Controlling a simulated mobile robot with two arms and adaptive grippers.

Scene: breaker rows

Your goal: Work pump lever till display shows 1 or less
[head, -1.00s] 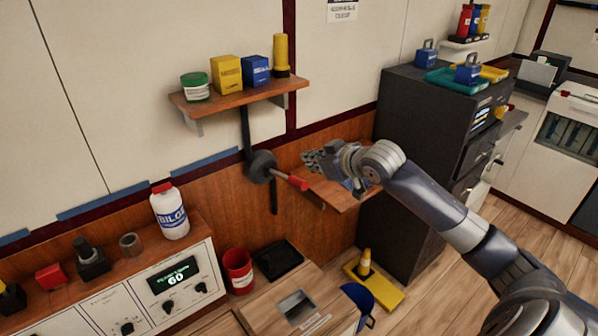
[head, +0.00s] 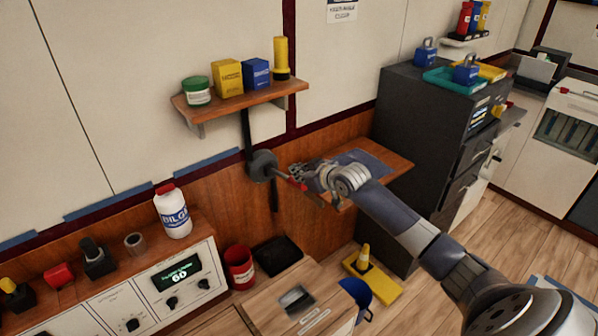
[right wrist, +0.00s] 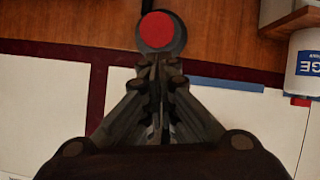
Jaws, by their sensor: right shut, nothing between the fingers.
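The pump lever is a grey hub (head: 262,165) on the wall with a rod ending in a red grip (head: 297,184), pointing right and outward. My right gripper (head: 294,171) is shut and empty, right at the red grip in the head view; I cannot tell whether they touch. In the right wrist view the red grip's round end (right wrist: 157,31) lies just beyond the shut fingertips (right wrist: 157,62), with the grey hub behind it. The display (head: 177,274) on the white panel at lower left reads 60. My left gripper is out of view.
A small wooden shelf (head: 398,163) juts out beneath my right forearm. Above the lever, another shelf (head: 245,103) holds a green jar, boxes and a yellow cylinder. A white bottle (head: 173,212) stands on the panel's ledge. A dark cabinet (head: 415,130) stands to the right.

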